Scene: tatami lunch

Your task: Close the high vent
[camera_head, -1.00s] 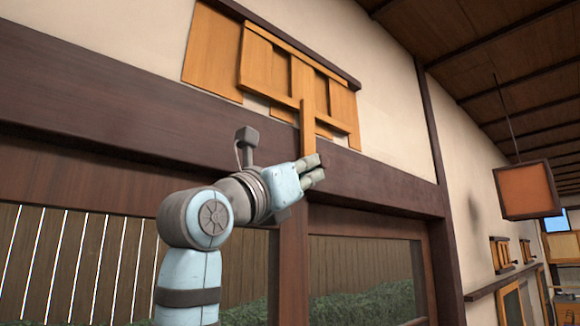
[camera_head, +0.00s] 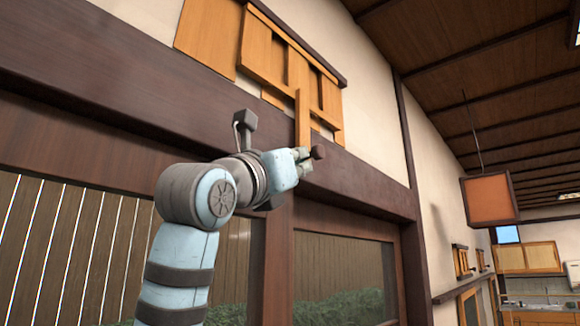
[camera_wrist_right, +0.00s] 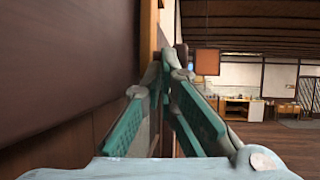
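The high vent is a wooden slatted panel (camera_head: 283,62) under a dark rail, high on the wall. A pale wooden board (camera_head: 205,38) shows to its left. A narrow upright strip (camera_head: 302,118) hangs from the panel. My right gripper (camera_head: 307,160) is at the strip's lower end, with a dark brown knob (camera_head: 318,152) just past its fingertips. In the right wrist view, the right gripper's green-padded fingers (camera_wrist_right: 165,72) draw close at the tips, with wood between and behind them. Whether they press on anything cannot be told. My left gripper is not in view.
A dark beam (camera_head: 110,120) runs along the wall below the vent, close to my right gripper. Windows (camera_head: 340,268) lie under it. An orange lantern (camera_head: 490,200) hangs at the right. A kitchen counter (camera_wrist_right: 235,108) stands far off, with open floor before it.

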